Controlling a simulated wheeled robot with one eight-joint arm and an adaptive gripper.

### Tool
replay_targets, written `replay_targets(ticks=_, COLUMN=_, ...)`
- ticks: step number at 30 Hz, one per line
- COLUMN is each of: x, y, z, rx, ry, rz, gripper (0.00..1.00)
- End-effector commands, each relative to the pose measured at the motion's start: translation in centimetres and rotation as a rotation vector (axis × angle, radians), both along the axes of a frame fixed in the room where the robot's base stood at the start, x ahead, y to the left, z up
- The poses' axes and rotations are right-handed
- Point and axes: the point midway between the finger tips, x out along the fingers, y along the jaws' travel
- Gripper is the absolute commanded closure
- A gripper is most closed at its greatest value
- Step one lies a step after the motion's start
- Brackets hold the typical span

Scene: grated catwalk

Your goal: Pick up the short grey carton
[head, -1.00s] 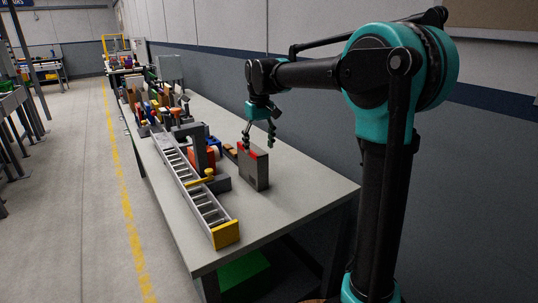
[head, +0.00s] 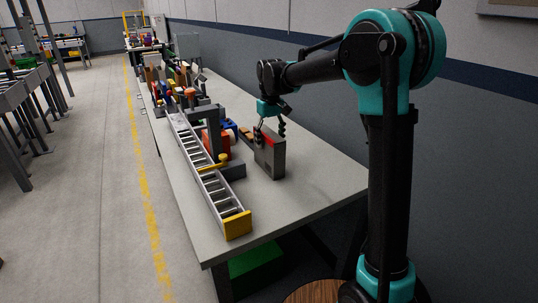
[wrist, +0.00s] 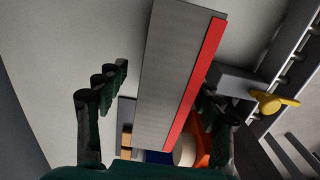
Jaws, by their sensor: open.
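The grey carton (head: 270,157), a slim upright box with a red strip along its top, stands on the workbench near its front end. My gripper (head: 271,130) is open at the top of the carton. In the wrist view the carton (wrist: 172,75) runs between the two spread fingers of my gripper (wrist: 162,88), with its red edge toward the right finger. A clear gap shows on the left side. The right finger looks close to the red edge, and I cannot tell whether it touches.
A ladder (head: 206,170) with yellow ends lies along the bench's left edge. A grey clamp-like frame (head: 212,135) and orange and blue items stand left of the carton. Many objects crowd the bench behind. Bare bench top (head: 315,170) lies right of the carton.

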Motion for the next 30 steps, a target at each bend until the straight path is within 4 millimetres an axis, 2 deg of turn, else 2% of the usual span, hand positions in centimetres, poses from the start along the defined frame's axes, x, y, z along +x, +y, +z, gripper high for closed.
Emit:
replay_targets(ticks=5, x=-0.1, y=0.0, z=-1.0, rx=0.000, ry=0.000, rz=0.000, gripper=0.33)
replay_targets(ticks=15, x=-0.5, y=0.1, z=-5.3, rx=0.000, ry=0.000, rz=0.000, gripper=0.33)
replay_targets(ticks=24, x=-0.6, y=0.1, z=-5.9, rx=0.000, ry=0.000, rz=0.000, gripper=0.33)
replay_targets(ticks=26, x=-0.6, y=0.1, z=-5.9, rx=0.000, ry=0.000, rz=0.000, gripper=0.38)
replay_targets(ticks=30, x=-0.6, y=0.1, z=-5.8, rx=0.000, ry=0.000, rz=0.000, gripper=0.55)
